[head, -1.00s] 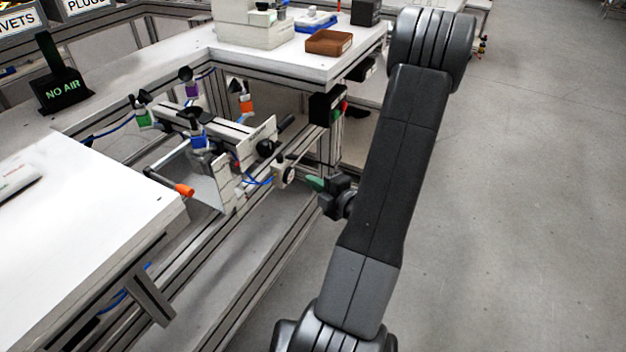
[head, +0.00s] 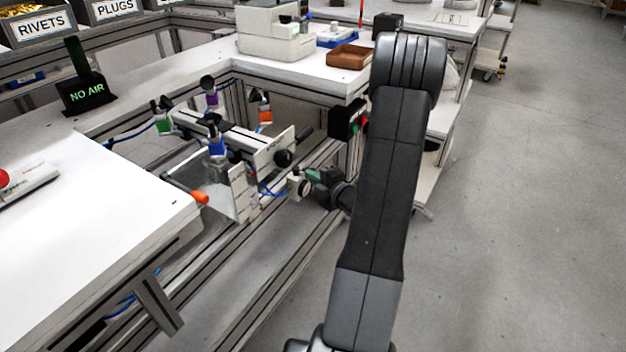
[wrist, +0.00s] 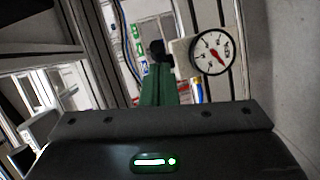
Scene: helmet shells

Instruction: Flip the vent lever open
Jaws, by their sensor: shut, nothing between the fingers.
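My gripper (head: 311,175) has green fingers and is beside the gauge unit at the end of the bench frame. In the wrist view the fingers (wrist: 158,72) are shut together with nothing between them. A small black part (wrist: 157,50), which may be the vent lever, shows just beyond the fingertips; I cannot tell whether they touch. Right of it is a round white gauge (wrist: 212,52) with a red needle, on a pale block. In the head view the gauge unit (head: 296,187) is partly behind my gripper, and no lever can be made out there.
A white worktop (head: 90,235) fills the left, with an orange-tipped handle (head: 200,198) past its corner. A clamp fixture (head: 225,135) stands behind. A black box (head: 346,118) with green and red buttons hangs above my gripper. Open floor (head: 520,200) lies right.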

